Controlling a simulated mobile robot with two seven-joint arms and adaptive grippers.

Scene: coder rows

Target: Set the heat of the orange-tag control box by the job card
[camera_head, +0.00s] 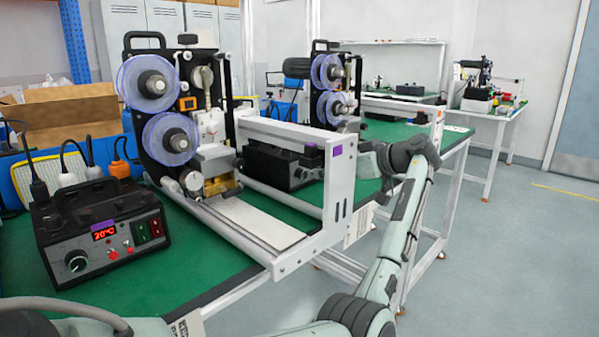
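A black control box (283,165) stands on the bench behind the near white frame; its front is partly hidden and I cannot make out its tag clearly. A nearer black control box (90,240) has a purple tag, a knob at its left front and a red display reading 20°C. A small orange mark (438,116) shows on the farther white frame. A white card (357,226) hangs at the bench edge, its writing too small to read.
The near reel machine (158,112) and its white frame (335,195) with a purple tag stand between the two boxes. A second reel machine (328,88) is behind. Green bench top (150,285) is bare at the front. Floor is open on the right.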

